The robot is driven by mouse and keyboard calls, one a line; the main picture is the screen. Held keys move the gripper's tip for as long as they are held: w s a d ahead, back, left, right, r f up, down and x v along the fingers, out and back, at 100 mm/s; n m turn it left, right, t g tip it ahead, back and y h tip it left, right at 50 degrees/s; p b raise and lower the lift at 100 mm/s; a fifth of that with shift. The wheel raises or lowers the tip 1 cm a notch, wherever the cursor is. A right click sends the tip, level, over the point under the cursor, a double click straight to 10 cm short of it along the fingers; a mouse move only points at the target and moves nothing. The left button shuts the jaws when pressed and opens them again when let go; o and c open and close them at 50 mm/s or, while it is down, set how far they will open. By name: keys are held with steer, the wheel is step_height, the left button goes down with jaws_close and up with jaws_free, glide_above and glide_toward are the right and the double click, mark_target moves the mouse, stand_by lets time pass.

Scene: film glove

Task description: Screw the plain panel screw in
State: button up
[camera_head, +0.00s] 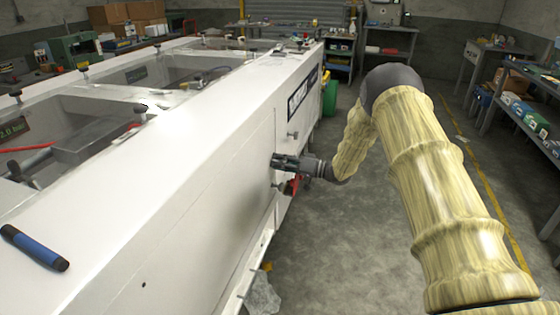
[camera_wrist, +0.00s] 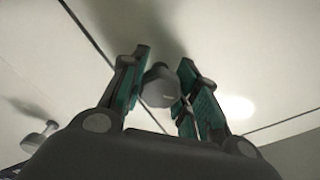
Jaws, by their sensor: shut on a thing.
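My gripper (camera_head: 276,161) reaches the long white side of the machine (camera_head: 205,165) from the right, below its dark label. In the wrist view, a grey round-headed panel screw (camera_wrist: 160,86) sits between the two green-padded fingers, and my gripper (camera_wrist: 163,62) is shut on it. The screw's far end and how deep it sits are hidden behind its head. In the head view my gripper hides this screw. Another knob-like screw (camera_wrist: 40,138) stands out at the lower left of the wrist view, apart from the fingers.
A knob (camera_head: 292,135) sticks out of the side just above my gripper, and something red (camera_head: 294,184) shows below it. A blue-black tool (camera_head: 35,248) lies on the white top. Grey floor (camera_head: 370,265) is clear beside the machine. Shelves (camera_head: 520,110) stand at the right.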

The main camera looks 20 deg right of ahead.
steer(key=m+p, duration=0.1)
steer(key=m, duration=0.3)
steer(key=shift+m, duration=0.3)
steer(key=m+p, duration=0.1)
steer(key=m, duration=0.3)
steer(key=shift+f, duration=0.1)
steer(key=shift+m, duration=0.3)
steer(key=o, duration=1)
steer(key=shift+o, duration=0.2)
steer(key=v, duration=1.2)
